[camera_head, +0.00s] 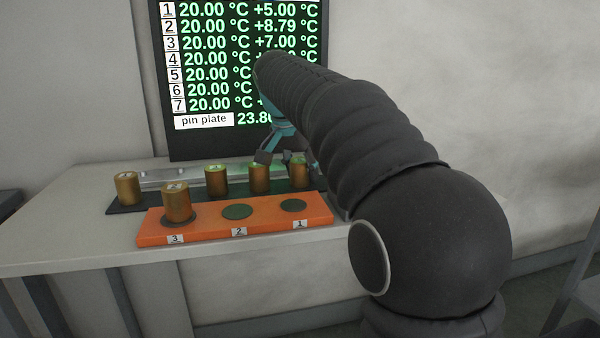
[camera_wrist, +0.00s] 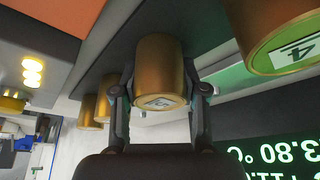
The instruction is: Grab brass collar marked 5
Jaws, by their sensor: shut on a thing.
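In the head view, brass collars stand in a row on a dark rack (camera_head: 125,209) at the back of the table. My gripper (camera_head: 288,161) reaches down over the right part of this row, partly hidden by my arm. In the wrist view, which is upside down, my gripper (camera_wrist: 160,95) is shut on a brass collar (camera_wrist: 160,62). Its label looks like a 5 but is small. It also shows in the head view (camera_head: 299,174). I cannot tell whether it is clear of the rack. The collar marked 4 (camera_wrist: 268,22) stands close beside it.
An orange tray (camera_head: 205,233) in front has spots marked 3, 2 and 1. A brass collar (camera_head: 176,203) stands on spot 3; spots 2 and 1 are empty. Two more collars (camera_wrist: 106,97) stand beyond the held one. A display (camera_head: 245,145) rises behind the rack.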

